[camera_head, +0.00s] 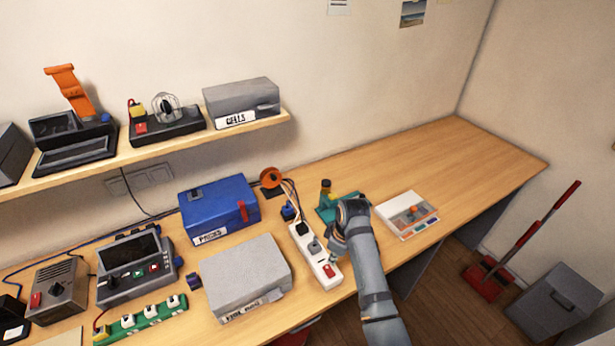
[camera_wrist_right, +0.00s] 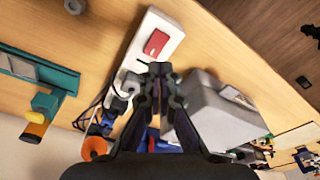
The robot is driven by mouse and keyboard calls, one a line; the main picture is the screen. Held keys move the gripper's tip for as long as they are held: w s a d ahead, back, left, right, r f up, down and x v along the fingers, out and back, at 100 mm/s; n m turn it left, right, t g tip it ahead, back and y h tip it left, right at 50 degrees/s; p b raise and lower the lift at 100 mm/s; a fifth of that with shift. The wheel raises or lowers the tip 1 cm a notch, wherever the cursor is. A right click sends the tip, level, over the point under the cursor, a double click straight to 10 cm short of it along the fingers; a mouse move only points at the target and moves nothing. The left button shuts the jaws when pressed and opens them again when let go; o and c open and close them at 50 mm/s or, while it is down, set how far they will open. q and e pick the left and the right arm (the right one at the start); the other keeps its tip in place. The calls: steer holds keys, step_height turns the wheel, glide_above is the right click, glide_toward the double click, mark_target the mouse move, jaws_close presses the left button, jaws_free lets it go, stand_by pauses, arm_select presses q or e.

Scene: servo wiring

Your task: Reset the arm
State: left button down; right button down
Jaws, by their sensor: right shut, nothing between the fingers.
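My right arm reaches in from the bottom in the head view. My right gripper (camera_head: 338,240) is over the bench beside the white power strip (camera_head: 328,277). In the right wrist view the gripper (camera_wrist_right: 160,72) has its fingers together, with nothing between them. The power strip (camera_wrist_right: 143,58) lies just beyond the fingertips, its red switch (camera_wrist_right: 155,43) in sight. Plugs and cables sit at the strip's far end, partly hidden by the fingers. I cannot tell whether the fingertips touch the strip. My left gripper is not in view.
A grey box (camera_head: 245,272) and a blue box (camera_head: 220,206) stand left of the strip. A teal tool stand (camera_head: 328,211) is behind my gripper. A white panel with coloured buttons (camera_head: 408,215) lies to the right. The bench (camera_head: 470,165) is clear at far right.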

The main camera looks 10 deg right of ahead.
steer(key=s+d+r+m+t+h, duration=0.15)
steer(key=s+d+m, duration=0.35)
steer(key=s, duration=0.5)
steer(key=s+d+r+m+t+h, duration=0.1)
steer(key=s+d+r+m, duration=0.25)
steer(key=s, duration=0.65)
steer(key=s+d+f+g+b, duration=0.15)
steer(key=f+b, duration=0.25)
steer(key=f, duration=1.2)
steer(key=w+d+f+b, duration=0.1)
steer(key=d+f+b, duration=0.15)
steer(key=f, duration=1.45)
steer(key=s+f+m+g+b, duration=0.1)
steer(key=s+f+b, duration=0.5)
steer(key=s+f, duration=1.4)
step_height(320, 180, down, 4)
steer(key=shift+d+r+b, duration=0.1)
steer(key=shift+d+b, duration=0.15)
steer(key=shift+b, duration=0.05)
